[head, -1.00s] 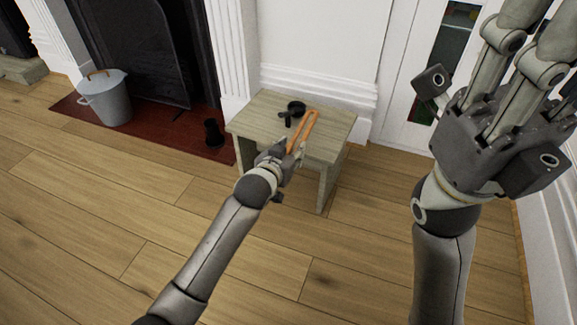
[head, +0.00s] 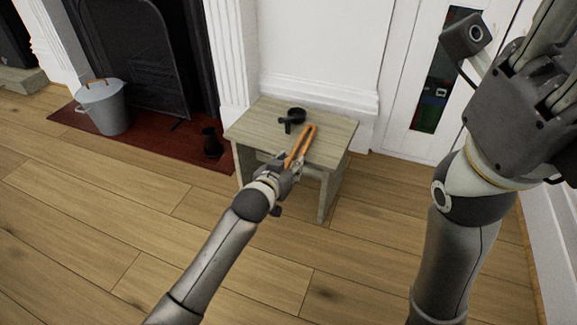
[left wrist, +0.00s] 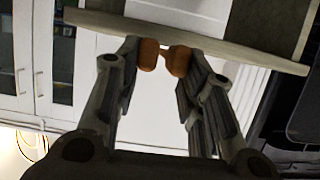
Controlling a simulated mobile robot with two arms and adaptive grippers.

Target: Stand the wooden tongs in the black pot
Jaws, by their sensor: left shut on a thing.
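The wooden tongs (head: 298,146) are orange-brown, a long narrow loop. My left gripper (head: 287,166) is shut on their near end, and they point away over the stool, tilted. In the left wrist view two rounded brown ends of the tongs (left wrist: 148,54) show between the fingers of my left gripper (left wrist: 163,57). A small black vessel with a handle (head: 297,115) sits on the stool top, just beyond the tongs. A dark pot-like thing (head: 211,143) stands on the hearth; its details are unclear. My right gripper (head: 530,90) is raised at the upper right, its fingertips outside the frame.
The pale wooden stool (head: 250,121) stands against the white wall. A grey bucket (head: 104,105) stands on the red hearth (head: 165,145) at the left. A glazed white door (head: 403,108) is behind on the right. The wooden floor in front is clear.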

